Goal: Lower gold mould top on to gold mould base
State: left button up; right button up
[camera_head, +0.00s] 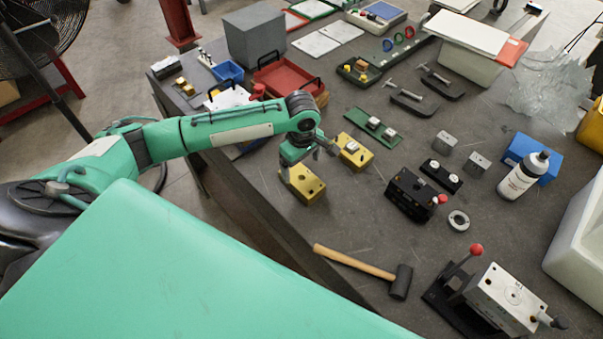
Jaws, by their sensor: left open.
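A gold block with a dark hole in its upper face, which looks like the gold mould top (308,188), sits on the grey bench near its left edge. A second gold block with a silver insert on it, which looks like the gold mould base (360,158), lies just behind and to the right. The two blocks are apart. My left gripper (308,166) is open and points down at the mould top, its fingers spread over that block's far side. The gripper hides part of the block, and I cannot tell whether the fingers touch it. My right gripper is out of view.
A green plate with silver inserts (364,122) lies behind the gold base. A black block (408,199) stands to the right. A mallet (350,261) lies in front, near a toggle press (510,298). A red tray (287,78) is behind my arm.

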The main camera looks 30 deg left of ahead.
aim_at(302, 181)
pick_arm(q)
notch_tip(302, 181, down, 7)
jog(key=shift+f+p, duration=0.1)
jog(key=shift+p, duration=0.7)
jog(key=shift+c, duration=0.4)
jog(key=c, duration=1.6)
jog(key=shift+r+p, duration=0.4)
jog(key=shift+p, duration=0.05)
jog(key=shift+r+p, duration=1.2)
jog(key=shift+p, duration=0.65)
jog(key=shift+w, duration=0.1)
